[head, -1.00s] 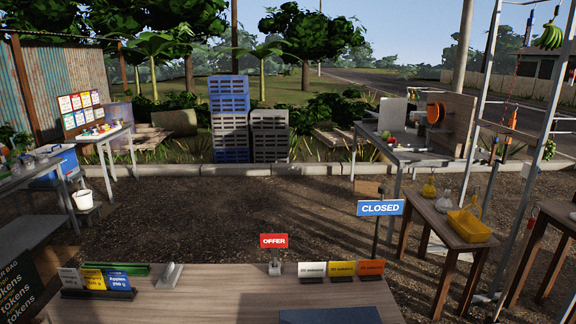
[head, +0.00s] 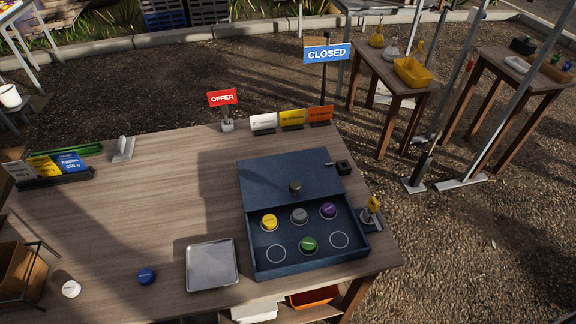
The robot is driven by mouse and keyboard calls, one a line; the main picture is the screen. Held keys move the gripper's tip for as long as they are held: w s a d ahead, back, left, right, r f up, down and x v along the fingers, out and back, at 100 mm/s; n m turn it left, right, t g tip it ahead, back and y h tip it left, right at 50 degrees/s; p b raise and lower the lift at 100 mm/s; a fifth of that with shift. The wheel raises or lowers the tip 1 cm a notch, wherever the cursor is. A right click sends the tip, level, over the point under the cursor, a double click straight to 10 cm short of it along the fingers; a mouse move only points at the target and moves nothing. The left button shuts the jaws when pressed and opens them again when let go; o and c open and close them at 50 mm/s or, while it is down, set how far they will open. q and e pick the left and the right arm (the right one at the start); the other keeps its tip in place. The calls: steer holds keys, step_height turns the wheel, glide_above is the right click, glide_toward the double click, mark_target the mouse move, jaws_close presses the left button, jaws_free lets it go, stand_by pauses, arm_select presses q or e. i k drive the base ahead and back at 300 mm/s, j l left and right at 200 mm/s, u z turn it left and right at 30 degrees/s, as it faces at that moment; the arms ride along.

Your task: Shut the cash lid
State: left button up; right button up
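The cash box (head: 262,262) is a dark blue box on the right part of the wooden counter. Its lid (head: 270,176) is a blue panel with a round knob (head: 295,187). The lid covers the back part of the box, and the front part is uncovered. In the uncovered part lie a yellow token (head: 269,222), a grey token (head: 299,215), a purple token (head: 328,210) and a green token (head: 308,244). Two ringed spots at the front are empty. Neither of my grippers shows in the head view.
A metal tray (head: 211,266) lies left of the box. A blue token (head: 146,276) and a white token (head: 71,289) lie on the counter (head: 150,215). Price cards, an OFFER sign (head: 222,97) and a CLOSED sign (head: 327,54) stand along the back. A small stand (head: 371,213) is right of the box.

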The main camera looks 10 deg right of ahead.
mark_target(271, 181)
steer(key=k+j, duration=0.15)
steer(key=j, duration=0.25)
steer(key=k+j, duration=0.15)
steer(key=j, duration=0.2)
steer(key=k+j+z, duration=0.1)
steer(key=j, duration=0.3)
